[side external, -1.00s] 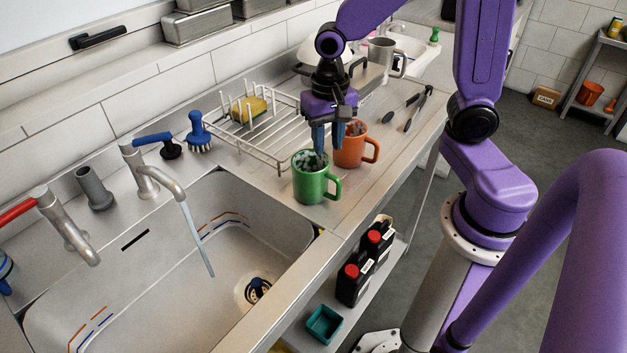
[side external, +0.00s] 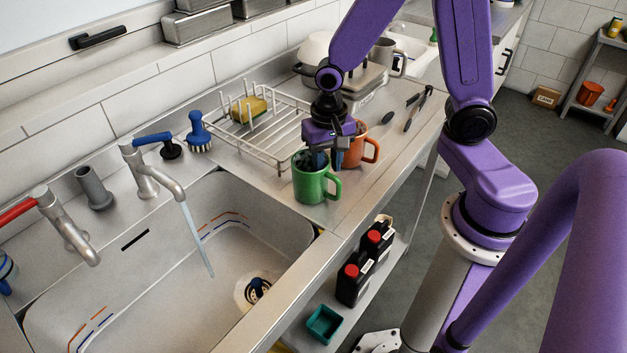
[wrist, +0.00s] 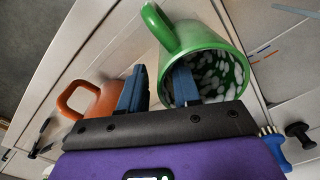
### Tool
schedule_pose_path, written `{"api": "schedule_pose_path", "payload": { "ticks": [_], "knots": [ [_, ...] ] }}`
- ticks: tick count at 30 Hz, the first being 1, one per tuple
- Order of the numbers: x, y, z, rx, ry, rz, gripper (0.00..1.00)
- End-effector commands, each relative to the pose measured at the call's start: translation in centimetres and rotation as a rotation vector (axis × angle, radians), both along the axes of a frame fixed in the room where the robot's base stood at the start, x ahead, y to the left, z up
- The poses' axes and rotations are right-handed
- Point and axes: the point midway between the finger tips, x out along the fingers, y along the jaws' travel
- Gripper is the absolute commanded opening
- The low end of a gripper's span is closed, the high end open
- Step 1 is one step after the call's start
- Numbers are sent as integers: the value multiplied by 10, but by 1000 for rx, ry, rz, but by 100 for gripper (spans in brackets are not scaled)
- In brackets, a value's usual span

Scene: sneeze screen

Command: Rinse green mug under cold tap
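The green mug (side external: 314,182) stands upright on the counter right of the sink, its handle facing right. The wrist view shows the green mug (wrist: 205,60) with whitish flecks inside. My gripper (side external: 328,161) is low over the mug's rim. In the wrist view, my gripper (wrist: 157,88) has one blue finger inside the mug and the other outside; the fingers are apart, with the wall between them. The blue-handled tap (side external: 147,172) is running, and its water stream (side external: 198,238) falls into the sink (side external: 180,280).
An orange mug (side external: 356,150) stands close behind the green one. A wire rack (side external: 262,142) with a yellow sponge (side external: 248,109) is behind left. A red-handled tap (side external: 60,225) is at far left. Tongs (side external: 415,108) lie on the counter at right.

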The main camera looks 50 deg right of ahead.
Motion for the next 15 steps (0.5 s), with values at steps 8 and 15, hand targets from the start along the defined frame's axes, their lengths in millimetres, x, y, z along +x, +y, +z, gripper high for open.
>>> {"api": "schedule_pose_path", "payload": {
  "ticks": [8, 15],
  "knots": [
    [0, 0, 0, -1, 0, 0, 0],
    [0, 0, 1, 0, 0, 0, 0]
  ]
}}
